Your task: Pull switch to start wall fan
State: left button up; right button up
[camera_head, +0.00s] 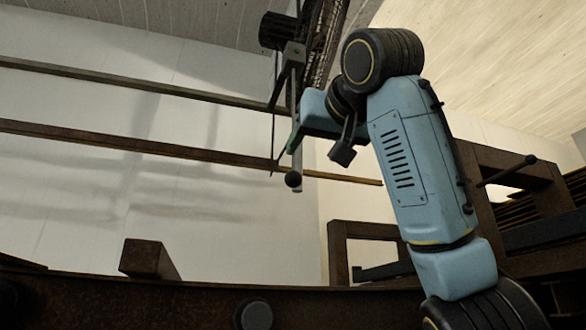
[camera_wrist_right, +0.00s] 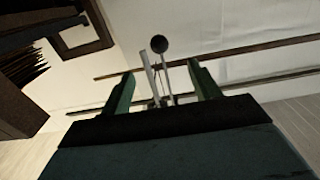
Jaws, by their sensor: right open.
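The wall fan (camera_head: 326,40) shows in part at the top of the head view, with a dark cage and a round dark motor (camera_head: 278,30). Its pull switch ends in a small black ball (camera_head: 293,179), beside a pale upright rod (camera_head: 298,165). My right gripper (camera_head: 294,138) is raised at the rod, above the ball in the head view. In the right wrist view the green fingers (camera_wrist_right: 163,88) are open. The ball (camera_wrist_right: 159,44) and thin rods show in the gap between them, the ball beyond the fingertips. I cannot tell whether a finger touches them. My left gripper is out of view.
Two long brown rails (camera_head: 140,142) run along the pale wall. A rusty beam (camera_head: 130,300) crosses the bottom of the head view. Brown rack frames (camera_head: 510,170) stand at the right behind my arm. The space left of the pull switch is clear.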

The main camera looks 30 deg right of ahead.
aim_at(296, 175)
jog(key=p+x, duration=0.3)
jog(key=x, duration=0.4)
jog(key=shift+w+d, duration=0.1)
jog(key=shift+w, duration=0.05)
jog(key=x, duration=0.4)
jog(key=shift+w, duration=0.3)
jog(key=shift+w+d, duration=0.1)
jog(key=shift+w, duration=0.45)
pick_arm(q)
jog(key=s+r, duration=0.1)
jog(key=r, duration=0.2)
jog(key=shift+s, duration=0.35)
pick_arm(e)
jog(key=shift+w, duration=0.1)
jog(key=c, duration=1.1)
jog(key=shift+o, duration=0.2)
